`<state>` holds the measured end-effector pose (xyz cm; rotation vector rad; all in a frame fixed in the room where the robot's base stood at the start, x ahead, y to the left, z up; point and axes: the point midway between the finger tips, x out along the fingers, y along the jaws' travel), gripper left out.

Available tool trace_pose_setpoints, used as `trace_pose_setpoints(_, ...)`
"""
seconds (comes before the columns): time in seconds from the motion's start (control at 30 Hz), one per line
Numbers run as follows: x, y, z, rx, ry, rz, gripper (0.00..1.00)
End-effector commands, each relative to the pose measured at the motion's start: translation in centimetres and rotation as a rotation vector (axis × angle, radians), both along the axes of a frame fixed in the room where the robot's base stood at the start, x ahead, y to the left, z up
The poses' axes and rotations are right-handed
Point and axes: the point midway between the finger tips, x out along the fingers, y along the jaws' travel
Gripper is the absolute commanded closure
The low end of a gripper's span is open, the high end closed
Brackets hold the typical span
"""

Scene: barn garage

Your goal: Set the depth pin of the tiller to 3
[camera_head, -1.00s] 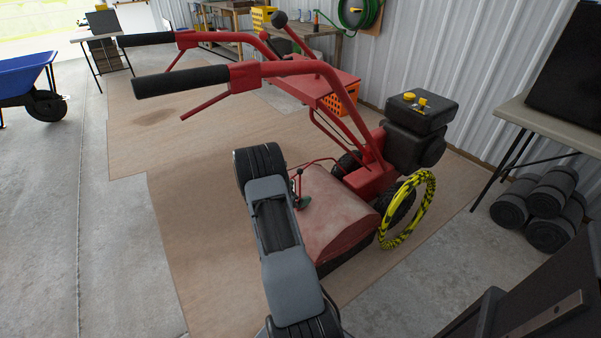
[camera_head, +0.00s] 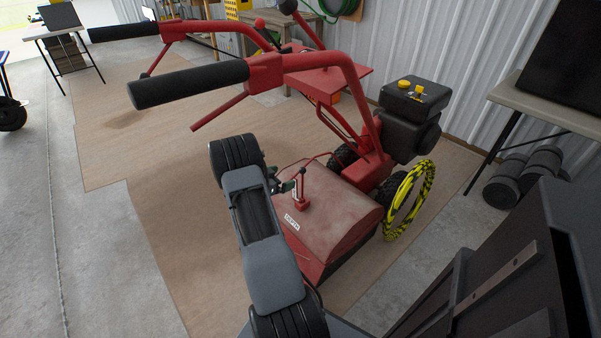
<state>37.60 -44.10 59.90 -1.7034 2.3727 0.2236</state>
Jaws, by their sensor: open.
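The red tiller (camera_head: 345,215) stands on brown sheeting with its black-gripped handlebars toward the left. On its tine hood stands a small red upright post (camera_head: 303,188) on a block, with a pale plate beside it. A white label (camera_head: 291,221) reading "DEPTH" is on the hood in front of the post. My gripper (camera_head: 286,187) is open just left of the post, its tips close to the plate. I cannot tell whether they touch. The pin itself and any numbers are too small or hidden to make out. My arm covers the hood's left side.
A yellow-and-black coil (camera_head: 410,200) leans by the tiller's right wheel. The handlebar grip (camera_head: 188,84) and red bars hang above and behind my arm. A table (camera_head: 555,108) and dark rolls (camera_head: 525,172) stand at right. The sheeting left of the tiller is clear.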

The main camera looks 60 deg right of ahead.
Motion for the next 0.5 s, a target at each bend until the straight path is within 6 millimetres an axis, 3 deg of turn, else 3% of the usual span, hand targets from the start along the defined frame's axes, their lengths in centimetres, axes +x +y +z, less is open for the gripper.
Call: trace_pose_setpoints(0.5,-2.0,-6.0,-1.9,0.001,0.000,0.000,0.00)
